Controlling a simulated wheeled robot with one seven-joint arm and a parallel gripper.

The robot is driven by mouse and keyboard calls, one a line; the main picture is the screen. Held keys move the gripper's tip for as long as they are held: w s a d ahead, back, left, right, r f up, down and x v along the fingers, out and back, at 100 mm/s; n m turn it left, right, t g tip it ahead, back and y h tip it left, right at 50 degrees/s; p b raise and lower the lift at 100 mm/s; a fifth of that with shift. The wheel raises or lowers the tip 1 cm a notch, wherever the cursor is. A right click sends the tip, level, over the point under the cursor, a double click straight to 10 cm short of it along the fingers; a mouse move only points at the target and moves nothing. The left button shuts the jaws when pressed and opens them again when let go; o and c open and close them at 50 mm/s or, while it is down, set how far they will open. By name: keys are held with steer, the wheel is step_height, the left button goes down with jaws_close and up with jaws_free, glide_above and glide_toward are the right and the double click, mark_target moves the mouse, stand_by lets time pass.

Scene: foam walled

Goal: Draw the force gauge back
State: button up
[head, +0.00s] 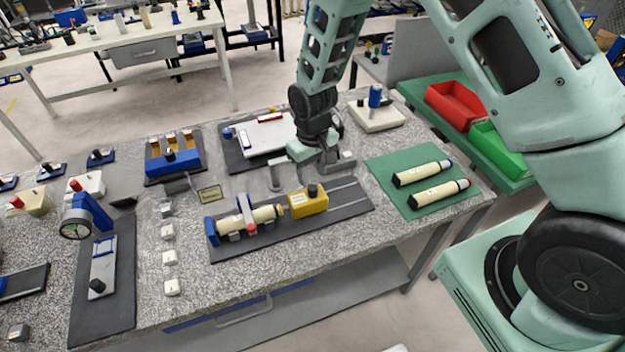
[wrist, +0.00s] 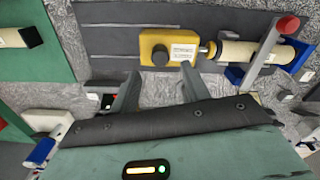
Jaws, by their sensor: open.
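The force gauge (head: 308,201) is a yellow block with a black knob on a dark grey rail plate (head: 345,205). It also shows in the wrist view (wrist: 168,47), with a white label on it. Its short tip points at the end of a cream cylinder (head: 252,217) lying in a blue and grey holder; whether they touch I cannot tell. The cylinder also shows in the wrist view (wrist: 238,54). My gripper (head: 308,172) is open and empty, just behind the gauge. In the wrist view its fingers (wrist: 158,80) are spread apart, short of the yellow block and not around it.
A green mat (head: 425,170) with two cream cylinders lies right of the rail plate. A blue rack (head: 173,163) and a small sign (head: 209,194) stand to the left. Red (head: 455,104) and green (head: 502,150) bins sit at the far right. The rail is bare right of the gauge.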

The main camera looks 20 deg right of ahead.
mark_target(313, 187)
steer(key=shift+f+p, duration=0.7)
steer(key=shift+f, duration=2)
